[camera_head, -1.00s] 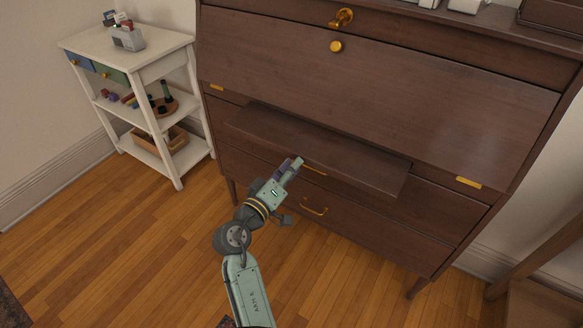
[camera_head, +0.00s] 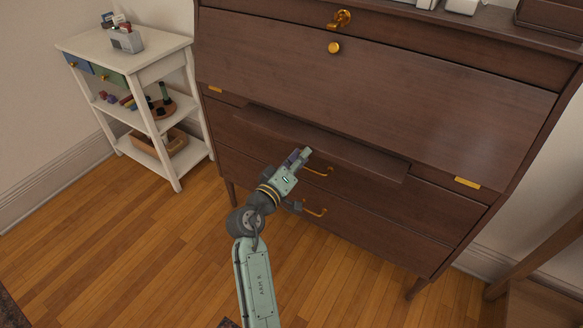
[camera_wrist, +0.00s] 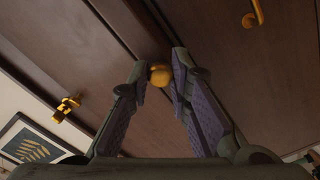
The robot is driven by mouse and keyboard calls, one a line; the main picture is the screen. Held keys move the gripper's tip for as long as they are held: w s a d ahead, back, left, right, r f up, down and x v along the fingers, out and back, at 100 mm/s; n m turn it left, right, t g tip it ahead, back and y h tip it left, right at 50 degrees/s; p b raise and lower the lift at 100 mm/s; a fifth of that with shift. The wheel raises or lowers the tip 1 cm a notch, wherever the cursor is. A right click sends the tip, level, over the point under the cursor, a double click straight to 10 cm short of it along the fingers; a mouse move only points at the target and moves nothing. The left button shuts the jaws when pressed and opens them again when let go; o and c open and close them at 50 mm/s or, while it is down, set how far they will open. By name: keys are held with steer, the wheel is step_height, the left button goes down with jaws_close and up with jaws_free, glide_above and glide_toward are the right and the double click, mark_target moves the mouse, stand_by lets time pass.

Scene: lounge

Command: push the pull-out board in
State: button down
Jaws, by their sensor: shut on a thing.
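The pull-out board (camera_head: 352,157) is a dark brown wooden shelf in the front of the matching cabinet (camera_head: 420,95), just below its large sloping panel. It sticks out a short way. My gripper (camera_head: 305,153) is at the middle of the board's front edge. In the wrist view my gripper (camera_wrist: 162,72) has its two fingers on either side of a small brass knob (camera_wrist: 160,75), which appears to be the board's own. In the head view my fingers hide that knob.
Two drawers with brass pulls (camera_head: 316,212) lie below the board. A white shelf cart (camera_head: 160,72) with small items stands at the left. A wooden piece of furniture (camera_head: 545,285) is at the lower right. The wooden floor (camera_head: 130,250) in front is clear.

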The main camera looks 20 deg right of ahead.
mark_target(315, 140)
steer(key=x, duration=0.8)
steer(key=shift+w+r, duration=0.15)
steer(key=c, duration=1.5)
jaws_free()
steer(key=shift+d, duration=0.2)
steer(key=shift+o, duration=0.2)
steer(key=shift+a, duration=0.15)
steer(key=v, duration=1.1)
steer(key=shift+s+a, duration=0.25)
steer(key=shift+s, duration=0.1)
